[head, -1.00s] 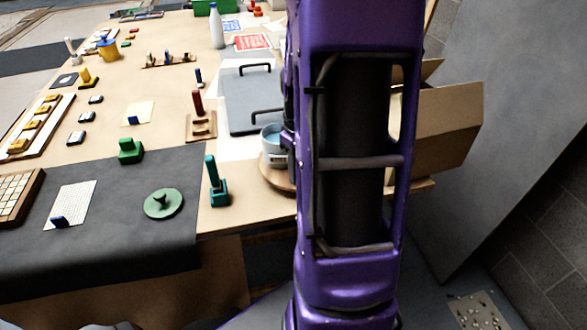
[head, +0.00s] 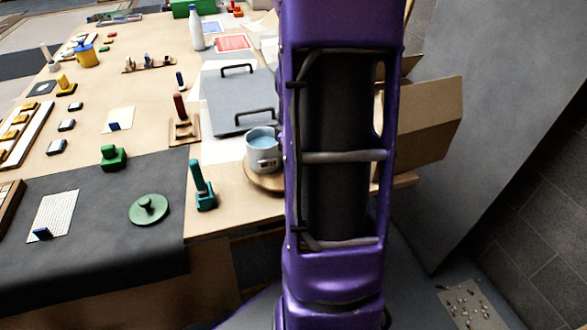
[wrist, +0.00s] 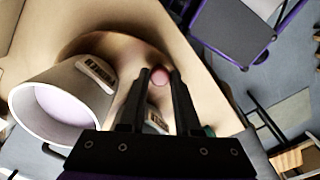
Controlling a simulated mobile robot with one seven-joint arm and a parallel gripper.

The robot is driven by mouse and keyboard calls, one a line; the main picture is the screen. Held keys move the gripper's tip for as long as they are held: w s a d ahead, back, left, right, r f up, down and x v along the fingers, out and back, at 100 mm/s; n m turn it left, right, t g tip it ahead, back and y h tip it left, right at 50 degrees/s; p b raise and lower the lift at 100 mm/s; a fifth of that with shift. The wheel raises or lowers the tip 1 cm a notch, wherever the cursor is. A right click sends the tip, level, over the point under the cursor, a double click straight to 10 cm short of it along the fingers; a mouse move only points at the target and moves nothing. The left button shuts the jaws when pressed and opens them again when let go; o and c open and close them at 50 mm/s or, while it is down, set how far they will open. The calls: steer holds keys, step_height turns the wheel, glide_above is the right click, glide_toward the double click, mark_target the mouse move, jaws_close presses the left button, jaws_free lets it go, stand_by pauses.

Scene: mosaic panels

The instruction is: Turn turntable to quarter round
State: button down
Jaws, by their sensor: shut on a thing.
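The turntable is a round wooden disc (head: 254,179) at the table's near right edge, partly hidden behind my arm. A pale mug (head: 261,147) filled with something bluish stands on it. In the wrist view the turntable (wrist: 112,47) lies under my gripper, and the mug (wrist: 60,110) is large at the left with a small label plate next to it. A small pinkish round knob (wrist: 160,77) is between the fingertips. My gripper (wrist: 152,77) is shut on this knob. My arm hides the gripper in the head view.
A teal upright handle (head: 201,188) stands just left of the turntable. A grey board with black handles (head: 238,98) lies behind it. A cardboard box (head: 425,125) is right of my arm. A green knobbed disc (head: 148,209) lies on the dark mat.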

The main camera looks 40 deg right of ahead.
steer(key=c, duration=0.6)
jaws_free()
step_height(320, 180, up, 17)
steer(key=shift+r+p, duration=0.2)
steer(key=shift+p, duration=0.25)
